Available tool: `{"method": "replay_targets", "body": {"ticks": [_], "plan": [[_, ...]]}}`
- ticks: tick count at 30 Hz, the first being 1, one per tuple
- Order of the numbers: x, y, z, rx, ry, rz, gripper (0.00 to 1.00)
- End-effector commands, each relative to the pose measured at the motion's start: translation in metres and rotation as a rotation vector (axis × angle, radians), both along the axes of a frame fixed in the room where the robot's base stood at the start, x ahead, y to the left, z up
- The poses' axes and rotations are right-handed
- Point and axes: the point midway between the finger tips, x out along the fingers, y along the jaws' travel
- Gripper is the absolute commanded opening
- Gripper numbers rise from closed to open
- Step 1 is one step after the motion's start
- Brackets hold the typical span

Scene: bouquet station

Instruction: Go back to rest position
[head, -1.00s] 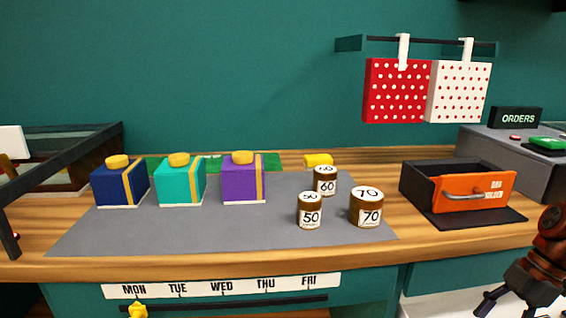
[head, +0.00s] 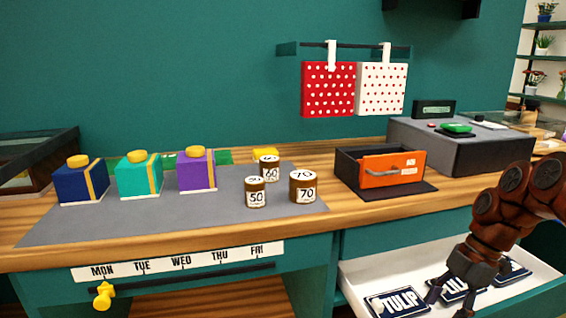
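My gripper (head: 449,300) hangs at the lower right in the head view, over an open white drawer (head: 365,272). Its fingers look spread apart, with nothing seen between them. My dark red-brown arm comes in from the right edge.
On the counter stand blue (head: 80,184), teal (head: 138,177) and purple (head: 196,171) boxes, and weights marked 50 (head: 256,194), 60 (head: 269,170) and 70 (head: 303,188). An orange-fronted holder (head: 392,166) and a grey station (head: 460,148) stand right. A yellow slider (head: 103,296) sits under MON.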

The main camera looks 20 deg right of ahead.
Motion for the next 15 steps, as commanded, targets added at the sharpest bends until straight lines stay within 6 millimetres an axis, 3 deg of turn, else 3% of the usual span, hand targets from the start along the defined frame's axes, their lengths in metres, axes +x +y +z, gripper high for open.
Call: {"method": "replay_targets", "body": {"ticks": [8, 15], "plan": [[0.011, 0.034, 0.007, -0.038, 0.048, -0.054, 0.57], [0.017, 0.086, 0.012, -0.096, 0.128, -0.169, 0.57]]}}
